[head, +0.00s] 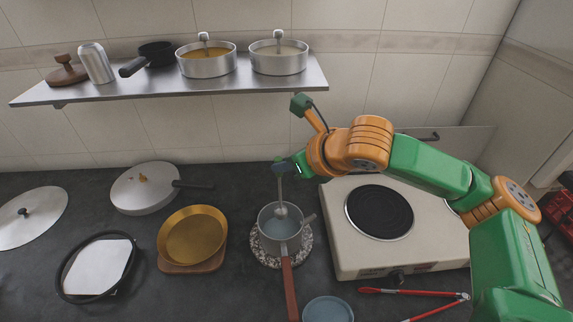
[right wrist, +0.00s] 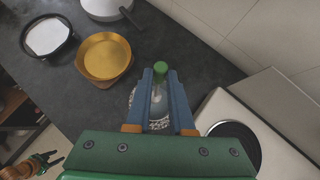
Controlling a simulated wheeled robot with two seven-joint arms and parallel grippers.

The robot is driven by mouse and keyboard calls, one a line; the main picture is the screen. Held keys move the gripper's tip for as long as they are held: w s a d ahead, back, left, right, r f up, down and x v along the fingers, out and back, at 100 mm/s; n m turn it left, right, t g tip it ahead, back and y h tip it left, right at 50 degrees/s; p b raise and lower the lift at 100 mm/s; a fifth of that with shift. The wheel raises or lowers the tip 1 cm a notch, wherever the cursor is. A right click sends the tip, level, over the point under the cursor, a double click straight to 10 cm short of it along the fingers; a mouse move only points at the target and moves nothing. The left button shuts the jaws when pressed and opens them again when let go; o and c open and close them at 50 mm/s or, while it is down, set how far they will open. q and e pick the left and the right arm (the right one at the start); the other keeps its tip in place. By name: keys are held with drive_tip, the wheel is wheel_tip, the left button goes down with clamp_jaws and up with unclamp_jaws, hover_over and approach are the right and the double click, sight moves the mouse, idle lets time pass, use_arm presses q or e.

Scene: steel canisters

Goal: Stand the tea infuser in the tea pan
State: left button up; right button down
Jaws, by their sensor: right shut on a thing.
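My right gripper (head: 287,167) is shut on the tea infuser, near the top of its upright stem. The infuser's pale round head (head: 281,211) is within the rim of the tea pan (head: 268,236); I cannot tell whether it touches the bottom. The pan is small and grey with a red-brown handle towards the front, and stands on a speckled round mat (head: 305,251). In the right wrist view the infuser's green end (right wrist: 160,67) shows between the blue fingers, which hide part of the pan. My left gripper (right wrist: 50,160) shows small at the lower left there.
A hob (head: 345,235) stands right of the pan, with red tongs (head: 400,292) in front. A golden pan (head: 193,236) on a wooden board is to the left. A blue-grey dish (head: 328,309) is near the front. The shelf (head: 130,91) above holds pots and a canister.

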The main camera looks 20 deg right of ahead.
wheel_tip(320, 180, down, 7)
drive_tip(key=b, duration=0.3)
drive_tip(key=shift+r, duration=0.1)
drive_tip(key=c, duration=0.7)
unclamp_jaws()
drive_tip(key=shift+d, duration=0.1)
drive_tip(key=v, duration=0.7)
